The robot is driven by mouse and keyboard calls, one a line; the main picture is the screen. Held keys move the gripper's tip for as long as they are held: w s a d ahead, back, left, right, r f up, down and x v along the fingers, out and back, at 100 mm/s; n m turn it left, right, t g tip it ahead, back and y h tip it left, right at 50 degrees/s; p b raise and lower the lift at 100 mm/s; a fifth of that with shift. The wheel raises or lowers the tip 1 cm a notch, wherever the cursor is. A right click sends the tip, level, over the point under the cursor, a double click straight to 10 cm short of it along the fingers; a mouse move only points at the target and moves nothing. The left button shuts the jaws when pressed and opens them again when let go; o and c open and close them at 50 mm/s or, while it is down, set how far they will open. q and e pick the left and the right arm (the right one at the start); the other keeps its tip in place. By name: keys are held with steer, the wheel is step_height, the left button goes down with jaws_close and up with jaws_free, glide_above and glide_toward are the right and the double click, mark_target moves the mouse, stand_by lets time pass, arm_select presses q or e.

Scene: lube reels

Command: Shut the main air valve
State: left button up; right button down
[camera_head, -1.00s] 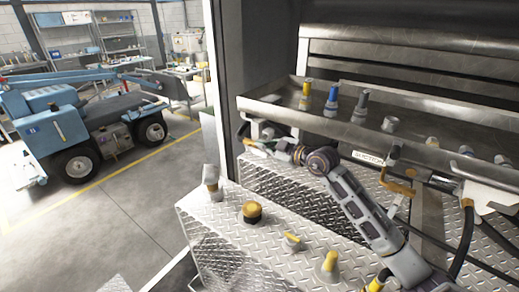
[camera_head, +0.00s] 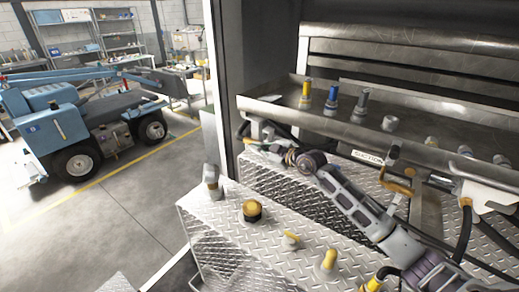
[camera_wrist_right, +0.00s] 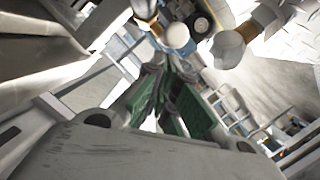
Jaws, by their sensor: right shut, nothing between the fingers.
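My right gripper (camera_head: 268,148) is at the left end of the tray, over the diamond-plate deck, beside hoses and fittings under the tray. In the right wrist view its green-padded fingers (camera_wrist_right: 178,85) are shut with nothing between them. A small yellow part (camera_head: 256,141) shows at the fingertips in the head view; I cannot tell whether it is the main air valve's handle or whether I touch it. My left gripper is not in view.
A metal tray (camera_head: 290,112) with several coloured-top fittings runs above the deck. A yellow handle (camera_head: 398,187) hangs under a suction label (camera_head: 367,156). Several knobs stand on the lower diamond-plate step (camera_head: 218,225). A blue vehicle (camera_head: 60,125) stands on open floor at left.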

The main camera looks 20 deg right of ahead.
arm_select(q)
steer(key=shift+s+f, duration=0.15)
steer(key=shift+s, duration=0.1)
arm_select(e)
steer(key=shift+w+f, duration=0.1)
steer(key=shift+f, duration=0.1)
stand_by(0.3)
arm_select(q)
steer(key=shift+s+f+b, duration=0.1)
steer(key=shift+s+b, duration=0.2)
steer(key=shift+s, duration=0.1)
arm_select(e)
steer(key=shift+s+d, duration=0.1)
steer(key=shift+s, duration=0.1)
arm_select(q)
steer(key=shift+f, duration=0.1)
arm_select(e)
steer(key=shift+w+f+t, duration=0.1)
steer(key=shift+f+t, duration=0.05)
steer(key=shift+t, duration=0.15)
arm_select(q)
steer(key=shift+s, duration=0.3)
